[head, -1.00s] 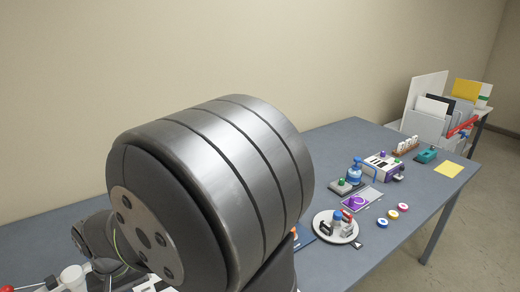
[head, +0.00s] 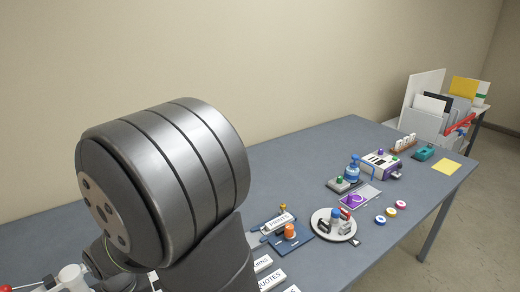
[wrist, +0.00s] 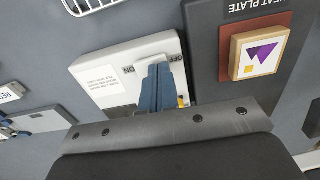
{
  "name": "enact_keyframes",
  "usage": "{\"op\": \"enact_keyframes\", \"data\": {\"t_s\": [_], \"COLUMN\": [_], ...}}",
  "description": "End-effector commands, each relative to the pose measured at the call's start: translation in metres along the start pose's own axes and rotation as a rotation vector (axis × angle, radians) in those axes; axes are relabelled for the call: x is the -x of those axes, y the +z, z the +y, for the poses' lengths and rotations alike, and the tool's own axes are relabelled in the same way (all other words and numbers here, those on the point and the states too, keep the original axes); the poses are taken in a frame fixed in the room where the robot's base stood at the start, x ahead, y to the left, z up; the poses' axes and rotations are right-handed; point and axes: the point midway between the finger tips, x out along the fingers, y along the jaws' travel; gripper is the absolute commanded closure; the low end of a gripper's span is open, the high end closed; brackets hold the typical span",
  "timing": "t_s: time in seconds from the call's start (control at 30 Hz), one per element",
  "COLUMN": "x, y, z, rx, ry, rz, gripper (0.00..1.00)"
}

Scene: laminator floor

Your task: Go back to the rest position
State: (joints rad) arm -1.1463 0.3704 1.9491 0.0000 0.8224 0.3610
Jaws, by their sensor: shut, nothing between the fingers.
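My gripper (wrist: 158,88) shows in the wrist view with its blue fingers together and nothing between them. It is over a white device (wrist: 98,66) with printed labels, and it hides part of that device; I cannot tell whether it touches it. In the head view a large grey joint of my own arm fills the left and middle, and my gripper does not show there.
A dark heat plate (wrist: 208,50) with a framed purple-and-yellow picture (wrist: 258,52) lies right of my gripper. Paper holders (head: 428,122) stand at the far right.

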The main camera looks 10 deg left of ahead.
Motion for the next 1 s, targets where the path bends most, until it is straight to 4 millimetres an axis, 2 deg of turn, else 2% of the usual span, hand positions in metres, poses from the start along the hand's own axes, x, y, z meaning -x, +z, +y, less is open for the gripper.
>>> {"op": "enact_keyframes", "data": {"t_s": [0.37, 0.53, 0.67, 0.9, 0.93, 1.0], "x": [-0.002, 0.005, 0.02, 0.067, 0.066, 0.046], "y": [0.0, 0.0, -0.001, -0.001, 0.0, 0.001], "z": [0.0, 0.0, 0.0, 0.0, 0.0, 0.0], "rx": [0.0, 0.0, 0.0, 0.0, 0.0, 0.0], "ry": [0.0, -0.001, -0.002, -0.002, 0.0, 0.002], "rz": [0.0, 0.002, 0.004, 0.006, 0.001, -0.006], "gripper": [1.0, 1.0, 1.0, 1.0, 1.0, 1.0]}}
